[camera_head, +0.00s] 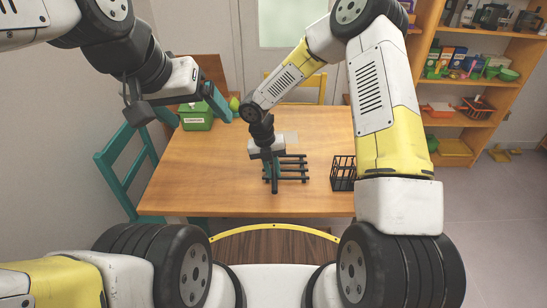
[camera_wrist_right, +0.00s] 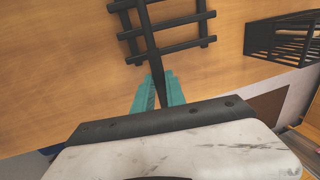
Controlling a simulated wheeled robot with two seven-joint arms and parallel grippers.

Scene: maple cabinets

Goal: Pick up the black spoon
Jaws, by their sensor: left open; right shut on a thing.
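My right gripper (camera_head: 271,188) is over the middle of the table, pointing down beside a black barred rack (camera_head: 293,170). In the right wrist view its teal fingers (camera_wrist_right: 158,98) are shut on a long, thin black piece (camera_wrist_right: 149,45), which looks like the handle of the black spoon. This piece runs away from the fingers across the rack (camera_wrist_right: 186,25). The spoon's bowl cannot be made out, and I cannot tell whether the piece is lifted clear of the rack. My left gripper (camera_head: 200,117) is open and empty at the table's far left, near a green box.
The wooden table (camera_head: 215,165) is mostly clear. A black wire basket (camera_head: 343,173) stands at its right edge. The green box (camera_head: 196,121) and a green round thing (camera_head: 234,103) are at the back left. A teal chair (camera_head: 125,180) stands left; shelves (camera_head: 465,85) stand right.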

